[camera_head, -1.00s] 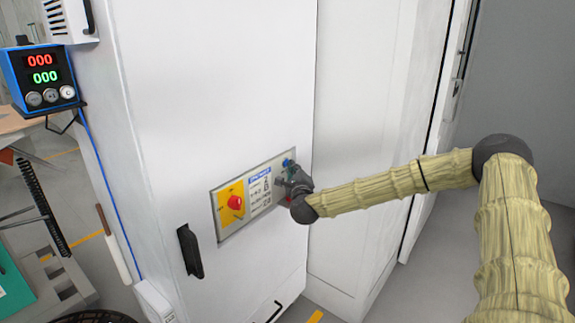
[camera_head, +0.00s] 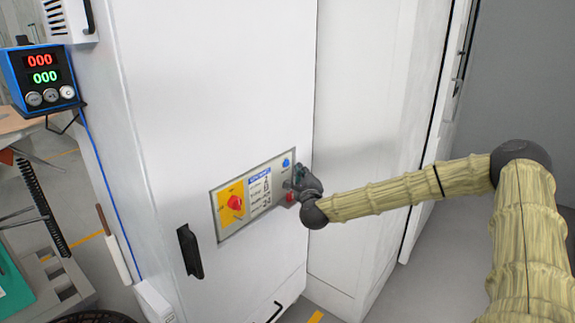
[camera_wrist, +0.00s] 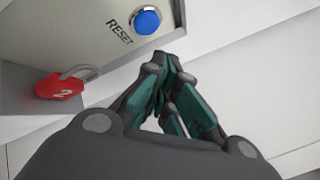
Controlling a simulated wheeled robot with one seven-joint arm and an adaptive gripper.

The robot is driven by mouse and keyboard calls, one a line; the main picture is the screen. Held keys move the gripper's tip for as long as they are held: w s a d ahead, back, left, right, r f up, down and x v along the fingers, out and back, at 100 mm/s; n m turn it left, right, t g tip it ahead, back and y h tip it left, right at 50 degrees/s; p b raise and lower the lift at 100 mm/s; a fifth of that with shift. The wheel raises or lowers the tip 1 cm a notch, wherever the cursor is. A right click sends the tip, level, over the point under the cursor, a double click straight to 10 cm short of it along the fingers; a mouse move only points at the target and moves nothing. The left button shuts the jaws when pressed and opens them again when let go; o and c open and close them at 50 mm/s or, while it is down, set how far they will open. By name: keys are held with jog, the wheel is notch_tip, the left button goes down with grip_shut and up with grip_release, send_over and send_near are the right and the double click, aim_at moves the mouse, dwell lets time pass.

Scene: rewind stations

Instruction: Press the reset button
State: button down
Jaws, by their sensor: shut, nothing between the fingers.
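The reset button is a round blue button (camera_wrist: 146,21) with the word RESET beside it, at the top of the wrist view. In the head view the blue button (camera_head: 286,162) sits at the upper right of the control panel (camera_head: 234,219) on the white cabinet. My gripper (camera_wrist: 168,62) is shut and empty, with its dark green fingertips together just below the button and apart from it in the wrist view. In the head view my gripper (camera_head: 297,175) is in front of the panel's right end, slightly below the button. The gap in depth is hard to tell.
A red padlock (camera_wrist: 60,86) hangs at the panel's lower part. A red rotary switch (camera_head: 235,203) on a yellow plate is at the panel's left. A black handle (camera_head: 190,251) is below it.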

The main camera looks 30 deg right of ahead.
jog(key=shift+s+d, duration=0.3)
jog(key=shift+s, duration=0.45)
jog(key=shift+s+d, duration=0.3)
jog(key=shift+s, duration=0.45)
jog(key=s+a+f+n+g+y+p, duration=0.15)
jog(key=s+a+f+n+y, duration=0.25)
jog(key=a+f+n, duration=0.5)
jog(key=s+a+f+n+g+y+p, duration=0.1)
jog(key=s+a+f+n+g+y, duration=0.25)
jog(key=a+f, duration=1)
jog(key=s+a+f+n+g+y, duration=0.2)
jog(key=s+a+f+n, duration=0.3)
jog(key=s+a, duration=0.3)
jog(key=s+a+f+n+g+p, duration=0.1)
jog(key=s+a+f+n+g, duration=0.2)
jog(key=s, duration=0.5)
jog(key=s+f+n+g+p, duration=0.1)
jog(key=s+f+n+g, duration=0.15)
jog(key=s+f, duration=0.4)
jog(key=s+d+n+g+h, duration=0.1)
jog(key=s+d+n+g, duration=0.1)
jog(key=s, duration=0.8)
jog(key=s+d+n+g+h+p, duration=0.1)
jog(key=s+n, duration=0.4)
jog(key=s, duration=0.5)
jog(key=shift+s+d+g+p, duration=0.35)
jog(key=shift+d+g, duration=0.2)
jog(key=shift+g, duration=0.4)
jog(key=shift+r, duration=0.1)
